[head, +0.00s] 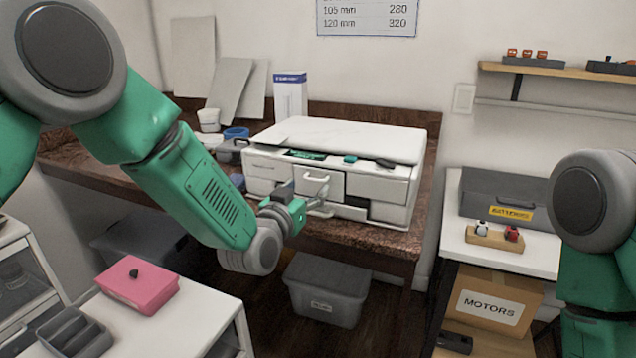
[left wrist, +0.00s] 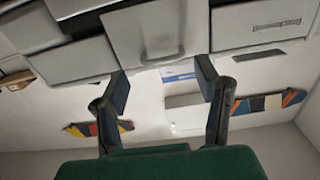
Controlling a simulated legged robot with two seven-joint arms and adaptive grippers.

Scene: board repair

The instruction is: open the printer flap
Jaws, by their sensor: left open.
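The white printer (head: 345,134) stands on the brown worktop. Its front has a square flap (head: 319,186) with a small bar handle (head: 316,178), and the flap looks shut. My left gripper (head: 322,206) is open just in front of the flap's lower part, its fingers partly hiding it. In the left wrist view, the flap (left wrist: 145,28) and its handle (left wrist: 162,56) lie just beyond my open left fingertips (left wrist: 160,72). The handle lines up between the fingers, apparently not gripped; contact cannot be told. My right gripper is outside the view.
The worktop (head: 376,237) has a narrow free edge before the printer. A grey bin (head: 325,290) stands beneath it. A pink box (head: 138,284) sits on the white table at lower left. A shelf unit with a batteries box (head: 503,198) stands to the right.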

